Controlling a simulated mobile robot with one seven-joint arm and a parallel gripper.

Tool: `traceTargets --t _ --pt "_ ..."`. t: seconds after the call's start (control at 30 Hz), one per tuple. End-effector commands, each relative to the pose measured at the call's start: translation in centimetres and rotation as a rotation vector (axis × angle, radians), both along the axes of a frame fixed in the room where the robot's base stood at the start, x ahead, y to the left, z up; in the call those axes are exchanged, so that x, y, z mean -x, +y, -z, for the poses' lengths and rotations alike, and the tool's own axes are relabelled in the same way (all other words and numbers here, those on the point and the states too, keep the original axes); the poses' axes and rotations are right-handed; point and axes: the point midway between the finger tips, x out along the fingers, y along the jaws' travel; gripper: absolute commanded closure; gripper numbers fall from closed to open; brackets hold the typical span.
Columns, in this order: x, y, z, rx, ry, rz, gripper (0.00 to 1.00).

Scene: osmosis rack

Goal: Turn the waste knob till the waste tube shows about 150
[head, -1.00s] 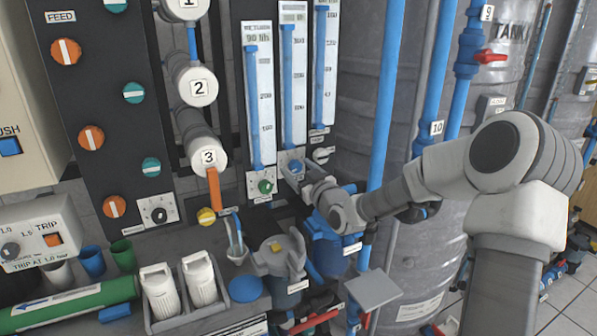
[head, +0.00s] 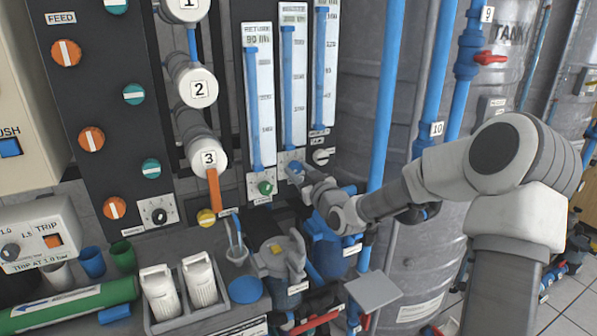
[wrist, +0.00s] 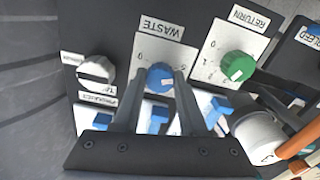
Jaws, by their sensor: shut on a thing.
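The blue waste knob (wrist: 160,77) sits on a white plate marked WASTE, with a scale around it, in the wrist view. My gripper (wrist: 157,80) is shut on the knob, one finger on each side; the fingers hide part of the plate. In the head view my gripper (head: 299,174) reaches the panel below the middle tube. That middle tube (head: 288,85), above the waste knob, shows a tall blue column with its top near the upper end of the scale. Its small label and exact reading are too blurred to tell.
The green return knob (wrist: 237,66) is close on the right in the wrist view, and a white knob (wrist: 96,72) on the left. The return tube (head: 258,100) stands left of the middle tube. A blue vertical pipe (head: 383,110) runs beside my arm.

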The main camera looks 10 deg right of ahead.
Motion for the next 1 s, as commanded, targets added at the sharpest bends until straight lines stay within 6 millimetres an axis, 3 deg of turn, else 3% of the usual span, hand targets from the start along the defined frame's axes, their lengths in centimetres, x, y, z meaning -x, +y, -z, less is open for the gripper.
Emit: traceTargets --t 1.0 --pt "0.04 0.0 0.03 -0.663 0.181 0.001 1.0"
